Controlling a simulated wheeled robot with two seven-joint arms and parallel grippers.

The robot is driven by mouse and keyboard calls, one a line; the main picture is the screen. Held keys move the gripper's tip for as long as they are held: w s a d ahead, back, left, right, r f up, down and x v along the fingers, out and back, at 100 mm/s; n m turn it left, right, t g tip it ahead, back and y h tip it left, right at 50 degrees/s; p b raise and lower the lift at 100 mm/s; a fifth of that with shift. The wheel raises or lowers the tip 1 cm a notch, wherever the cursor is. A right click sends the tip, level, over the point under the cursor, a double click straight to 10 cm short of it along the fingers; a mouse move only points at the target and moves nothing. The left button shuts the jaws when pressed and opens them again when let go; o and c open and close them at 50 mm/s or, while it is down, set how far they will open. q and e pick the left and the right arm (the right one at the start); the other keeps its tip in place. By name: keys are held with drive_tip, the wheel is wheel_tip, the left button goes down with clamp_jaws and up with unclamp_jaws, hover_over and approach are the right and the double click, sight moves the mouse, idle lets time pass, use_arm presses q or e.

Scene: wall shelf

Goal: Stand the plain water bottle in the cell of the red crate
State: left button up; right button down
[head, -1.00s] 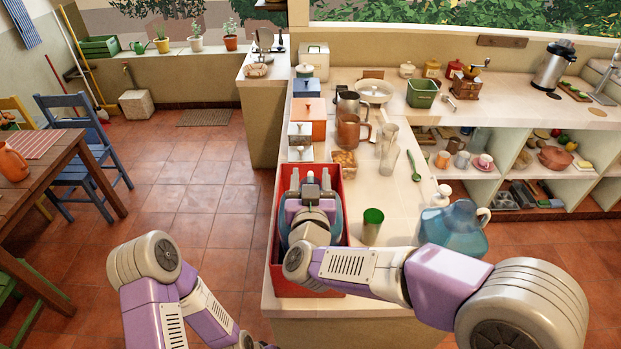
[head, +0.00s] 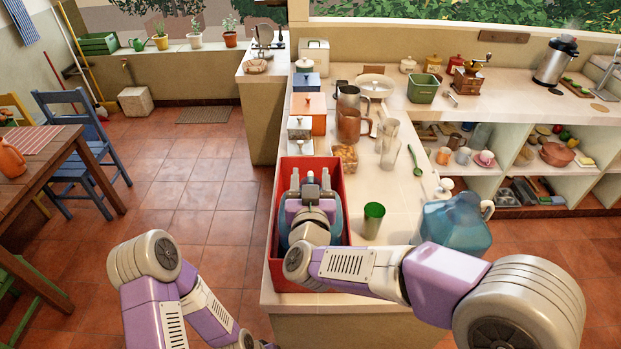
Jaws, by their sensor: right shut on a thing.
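The red crate (head: 336,172) stands at the left edge of the counter. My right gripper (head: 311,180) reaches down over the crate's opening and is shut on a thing. Pale blue, see-through parts of a bottle (head: 338,215) show beside the gripper, within the crate's outline. The gripper and wrist hide most of it, so its base, its tilt and its cell cannot be seen. My left arm is folded at the lower left, and its gripper is out of view.
A green cup (head: 373,220) and a large blue jug (head: 456,225) stand right of the crate. Open floor lies to the left.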

drive_tip(key=shift+f+b, duration=0.35)
drive_tip(key=shift+f, duration=0.1)
drive_tip(key=shift+c, duration=1.4)
unclamp_jaws()
drive_tip(key=s, duration=0.7)
drive_tip(key=shift+s, duration=0.3)
